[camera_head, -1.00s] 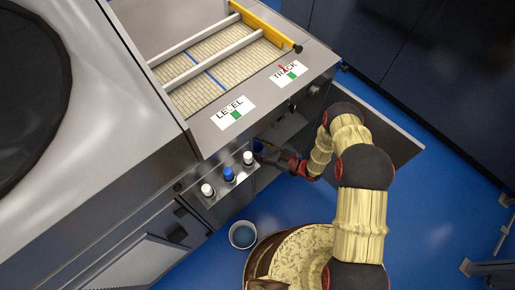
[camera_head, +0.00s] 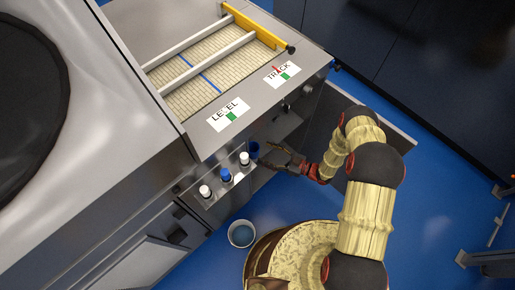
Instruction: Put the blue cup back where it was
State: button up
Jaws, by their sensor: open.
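An open door (camera_head: 390,128) stands behind my arm. A bucket (camera_head: 241,234) is on the blue floor near my base. The machine top (camera_head: 215,139) overhangs the compartment.

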jog(key=v, duration=0.5)
jog(key=shift+d+p, duration=0.1)
jog(key=shift+p, duration=0.2)
